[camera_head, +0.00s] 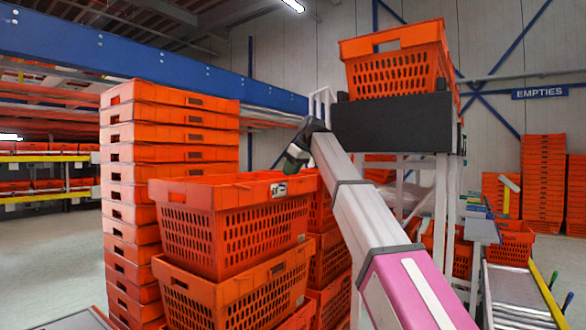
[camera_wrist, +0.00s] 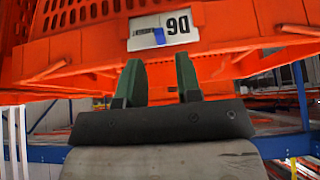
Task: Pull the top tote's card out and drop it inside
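The top tote (camera_head: 235,225) is an orange slotted crate at the top of the front stack. Its white card (camera_head: 278,189) sits at the rim of its right-hand side. In the wrist view the card (camera_wrist: 160,31) shows large dark characters and a blue mark, held in the orange rim. My gripper (camera_head: 290,160) is just above and beyond the card in the head view. In the wrist view its two green fingers (camera_wrist: 160,80) stand apart with nothing between them, their tips just short of the card. The tote's inside is mostly hidden in both views.
A tall stack of orange totes (camera_head: 170,150) stands close on the left. Another tote (camera_head: 398,72) rests on a dark raised support (camera_head: 392,125) right of my gripper. A blue beam (camera_head: 150,55) runs behind. More tote stacks stand at the far right.

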